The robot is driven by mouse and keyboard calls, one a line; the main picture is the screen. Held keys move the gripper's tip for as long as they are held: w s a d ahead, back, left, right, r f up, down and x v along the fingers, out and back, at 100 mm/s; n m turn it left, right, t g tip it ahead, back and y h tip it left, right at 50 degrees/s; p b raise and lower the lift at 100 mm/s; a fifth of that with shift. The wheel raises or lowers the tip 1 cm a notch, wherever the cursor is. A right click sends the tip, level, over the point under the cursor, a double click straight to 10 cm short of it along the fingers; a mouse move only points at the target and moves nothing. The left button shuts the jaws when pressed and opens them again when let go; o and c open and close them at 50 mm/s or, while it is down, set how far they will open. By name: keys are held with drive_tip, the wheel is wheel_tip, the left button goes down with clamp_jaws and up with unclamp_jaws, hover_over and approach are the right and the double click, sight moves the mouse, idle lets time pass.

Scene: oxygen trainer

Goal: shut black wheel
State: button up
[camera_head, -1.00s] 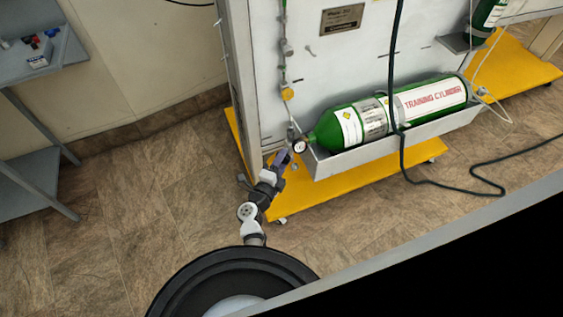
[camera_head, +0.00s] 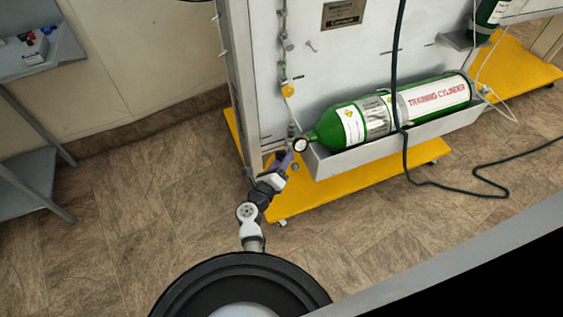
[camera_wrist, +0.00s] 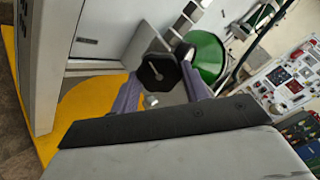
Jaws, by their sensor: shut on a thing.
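The black wheel (camera_wrist: 159,72) shows in the wrist view as a dark, many-sided knob with a pale pointer mark on its face. My gripper (camera_wrist: 158,88) is shut on it, with one purple finger on each side. In the head view my gripper (camera_head: 284,160) is at the lower left end of the green training cylinder (camera_head: 430,98), beside a small round gauge (camera_head: 301,144). The wheel cannot be made out there. The cylinder lies on its side in a grey tray (camera_head: 370,151).
A yellow base (camera_head: 330,190) on casters stands under the white panel (camera_head: 345,70). A dark hose (camera_head: 398,60) hangs in front of the cylinder and runs over the floor to the right. A grey shelf (camera_head: 45,65) with small items stands at the left. The floor between is clear.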

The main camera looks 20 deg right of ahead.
drive_tip(key=shift+m, duration=0.3)
drive_tip(key=o, duration=1)
